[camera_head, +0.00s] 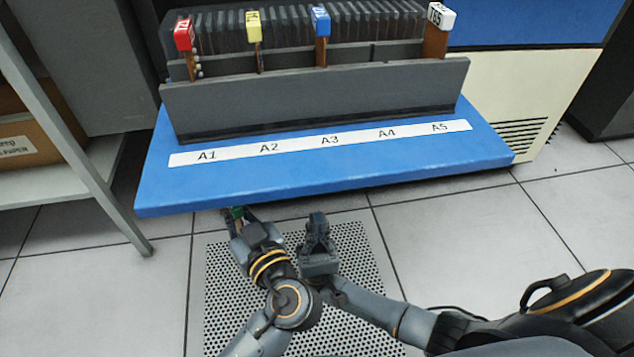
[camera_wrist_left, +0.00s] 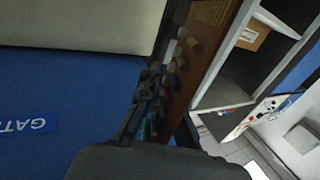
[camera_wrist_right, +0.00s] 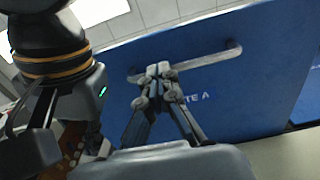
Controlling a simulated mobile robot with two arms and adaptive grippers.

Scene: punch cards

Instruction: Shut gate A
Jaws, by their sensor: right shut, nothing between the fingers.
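Gate A (camera_head: 350,172) is a blue panel lying out flat, like a lowered flap, in the head view. Its printed face, with the gate lettering and a long bar handle (camera_wrist_right: 205,60), shows in the right wrist view. My right gripper (camera_head: 317,220) is below the panel's front edge, fingers pointing up. Its closed fingertips (camera_wrist_right: 158,72) overlap the handle in the right wrist view; I cannot tell if they touch it. My left gripper (camera_head: 237,213) is under the front edge at left, its tips partly hidden. The left wrist view shows the blue panel (camera_wrist_left: 60,110) close by.
A grey card tray (camera_head: 310,95) with dark cards and red, yellow, blue and white tabs stands behind the labels A1 to A5. A shelf with a cardboard box (camera_head: 25,140) is at the left.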

